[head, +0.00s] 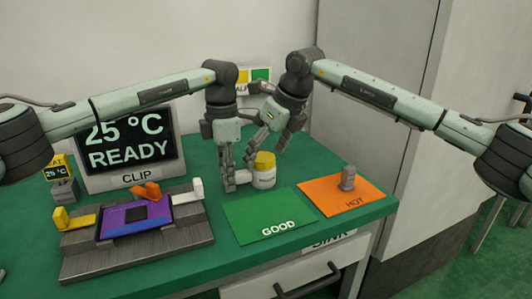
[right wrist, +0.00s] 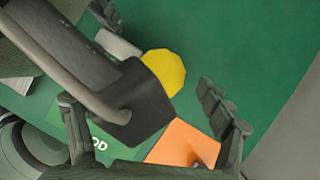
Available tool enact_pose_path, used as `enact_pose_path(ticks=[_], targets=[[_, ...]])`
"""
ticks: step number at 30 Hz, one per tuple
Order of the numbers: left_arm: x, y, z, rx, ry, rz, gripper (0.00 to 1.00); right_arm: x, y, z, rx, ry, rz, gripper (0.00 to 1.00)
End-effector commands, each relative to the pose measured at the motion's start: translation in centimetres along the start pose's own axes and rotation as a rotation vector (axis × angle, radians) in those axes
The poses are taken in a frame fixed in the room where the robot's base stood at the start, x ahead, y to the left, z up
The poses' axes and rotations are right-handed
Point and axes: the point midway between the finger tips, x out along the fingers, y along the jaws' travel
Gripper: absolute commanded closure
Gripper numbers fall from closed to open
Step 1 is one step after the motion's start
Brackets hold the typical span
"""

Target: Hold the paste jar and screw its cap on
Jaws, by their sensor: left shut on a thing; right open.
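The white paste jar (head: 263,179) stands upright on the green table, with its yellow cap (head: 265,160) on top. How tightly the cap sits cannot be told. My left gripper (head: 232,182) is low at the jar's left side, shut on a white piece (head: 243,176) that juts out beside the jar. My right gripper (head: 266,153) is open just above the cap, its fingers pointing down on either side. In the right wrist view the yellow cap (right wrist: 165,72) lies between the spread fingers, and a dark arm part hides some of it.
A green GOOD mat (head: 262,212) and an orange HOT mat (head: 335,198) with a grey knob (head: 348,178) lie in front and right. A clip fixture (head: 135,235) with a purple board and a display (head: 130,145) reading 25 °C READY stand left. A wall rises behind.

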Motion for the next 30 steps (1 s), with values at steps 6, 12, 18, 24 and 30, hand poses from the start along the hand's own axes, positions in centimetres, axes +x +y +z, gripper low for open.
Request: enact_pose_path(ticks=[6,12,18,24,30], targets=[[0.0,0.0,0.0,0.000,0.000,0.000,1.00,-0.1,0.0,0.1,0.000,-0.001,0.000,0.19],[0.0,0.0,0.0,0.000,0.000,0.000,1.00,-0.8,0.0,0.4,-0.001,-0.003,0.000,0.19],[0.0,0.0,0.0,0.000,0.000,0.000,1.00,-1.9,0.0,0.9,-0.001,-0.001,0.000,0.19],[0.0,0.0,0.0,0.000,0.000,0.000,1.00,-2.8,0.0,1.3,-0.001,-0.002,0.000,0.19],[0.0,0.0,0.0,0.000,0.000,0.000,1.00,-2.8,0.0,1.3,-0.001,-0.001,0.000,0.19]])
